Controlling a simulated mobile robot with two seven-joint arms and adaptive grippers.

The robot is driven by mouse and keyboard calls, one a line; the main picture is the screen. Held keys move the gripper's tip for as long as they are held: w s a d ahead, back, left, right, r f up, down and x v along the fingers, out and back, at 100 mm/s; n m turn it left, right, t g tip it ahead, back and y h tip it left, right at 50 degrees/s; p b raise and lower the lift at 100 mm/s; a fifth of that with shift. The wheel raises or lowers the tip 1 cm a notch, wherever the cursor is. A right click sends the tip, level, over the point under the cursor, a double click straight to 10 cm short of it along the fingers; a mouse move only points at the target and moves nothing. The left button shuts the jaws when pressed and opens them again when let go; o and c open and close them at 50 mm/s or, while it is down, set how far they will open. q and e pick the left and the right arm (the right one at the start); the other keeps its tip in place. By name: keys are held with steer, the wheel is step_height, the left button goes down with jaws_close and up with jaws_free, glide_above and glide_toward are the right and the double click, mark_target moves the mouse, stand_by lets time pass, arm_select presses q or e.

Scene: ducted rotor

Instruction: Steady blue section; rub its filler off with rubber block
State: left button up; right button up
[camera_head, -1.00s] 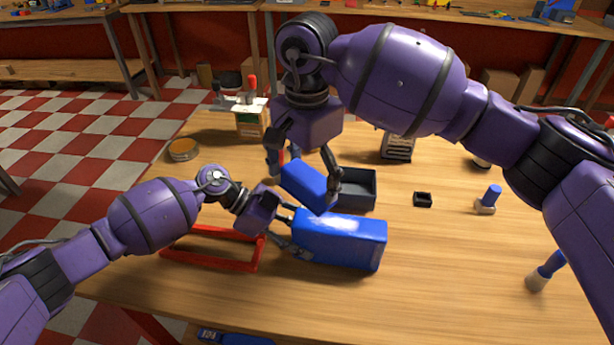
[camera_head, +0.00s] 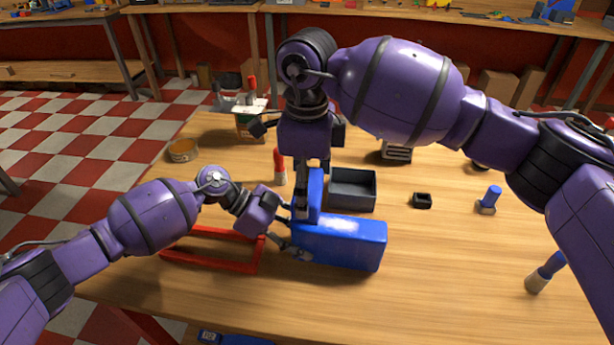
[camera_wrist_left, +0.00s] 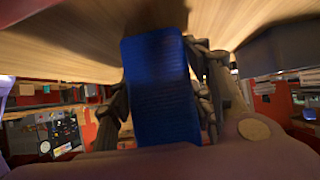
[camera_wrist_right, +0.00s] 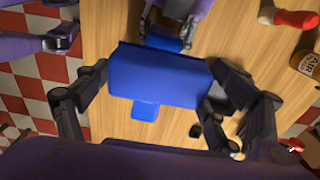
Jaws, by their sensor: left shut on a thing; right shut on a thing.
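The blue section (camera_head: 345,248) is a long blue box on the table, with a faint pale patch on its top face; I cannot tell filler from shine there. My left gripper (camera_head: 289,235) is shut on its left end, and the left wrist view shows the blue section (camera_wrist_left: 160,90) between the fingers. My right gripper (camera_head: 312,185) is shut on the blue rubber block (camera_head: 316,200), above the section's left end. The rubber block also fills the middle of the right wrist view (camera_wrist_right: 158,76). Whether block and section touch is hidden.
A grey tray (camera_head: 368,204) stands just behind the section. A red frame (camera_head: 212,264) lies at left under my left arm.

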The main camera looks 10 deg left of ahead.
steer(key=shift+f, duration=1.95)
steer(key=shift+d+f, duration=0.25)
steer(key=shift+f, duration=0.7)
steer(key=shift+s+d, duration=0.2)
steer(key=shift+d, duration=4.75)
steer(key=shift+c, duration=0.5)
steer(key=shift+w+a, duration=0.15)
steer(key=shift+a, duration=5)
steer(key=shift+w+a+r, duration=0.1)
steer(key=shift+a, duration=0.05)
steer(key=shift+r, duration=4.05)
arm_select(q)
steer(key=o, duration=1.6)
